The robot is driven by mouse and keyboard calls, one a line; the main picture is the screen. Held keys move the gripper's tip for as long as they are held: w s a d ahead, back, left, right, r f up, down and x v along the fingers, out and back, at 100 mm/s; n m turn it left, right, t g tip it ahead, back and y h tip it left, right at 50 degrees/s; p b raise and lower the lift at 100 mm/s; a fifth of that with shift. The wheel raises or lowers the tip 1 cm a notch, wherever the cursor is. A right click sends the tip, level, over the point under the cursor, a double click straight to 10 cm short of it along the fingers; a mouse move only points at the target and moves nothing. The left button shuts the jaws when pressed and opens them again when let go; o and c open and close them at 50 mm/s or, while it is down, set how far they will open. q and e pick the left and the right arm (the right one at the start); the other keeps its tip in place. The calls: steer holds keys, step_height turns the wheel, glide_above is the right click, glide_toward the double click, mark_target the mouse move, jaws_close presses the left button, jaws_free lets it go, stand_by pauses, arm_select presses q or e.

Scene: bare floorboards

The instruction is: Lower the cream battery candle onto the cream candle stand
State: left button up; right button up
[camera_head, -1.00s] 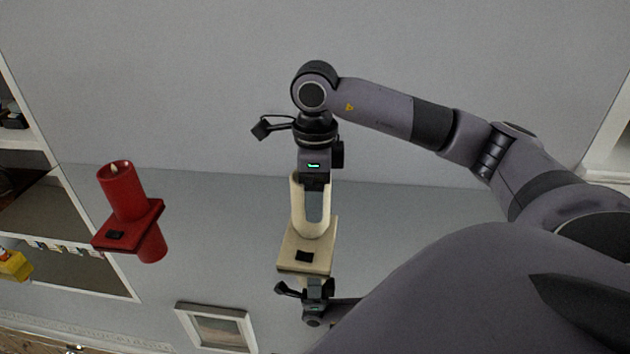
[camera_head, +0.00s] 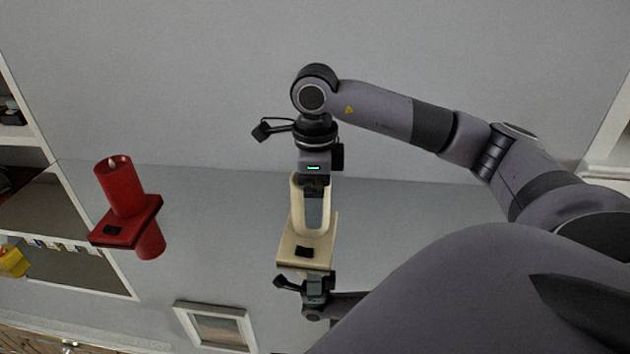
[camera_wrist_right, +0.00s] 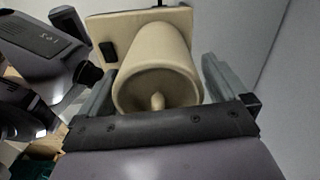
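The cream battery candle (camera_head: 296,215) is upright, its lower end at the plate of the cream candle stand (camera_head: 322,257). I cannot tell whether candle and plate touch. My right gripper (camera_head: 314,210) reaches down from above and is shut on the candle. In the right wrist view the candle (camera_wrist_right: 160,60) lies between its two fingers (camera_wrist_right: 160,80), with its wick end facing the camera. The stand's plate (camera_wrist_right: 105,25) with a dark patch shows behind it. My left gripper (camera_head: 318,278) is directly under the stand; its fingers are largely hidden.
A red candle (camera_head: 120,185) on a red stand (camera_head: 140,222) is at the left, clear of my arms. A framed picture (camera_head: 215,325) is at the lower left. White shelves (camera_head: 60,165) stand at the far left. My right arm fills the right side.

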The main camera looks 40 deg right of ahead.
steer(key=shift+r, duration=0.4)
arm_select(q)
steer(key=shift+w+d+r+p, duration=0.15)
steer(key=shift+d+r, duration=0.1)
steer(key=shift+r, duration=0.35)
steer(key=shift+w+d+r+p, duration=0.15)
steer(key=shift+d+r, duration=0.05)
steer(key=shift+r, duration=0.4)
arm_select(e)
step_height(320, 180, up, 6)
steer(key=shift+r, duration=0.2)
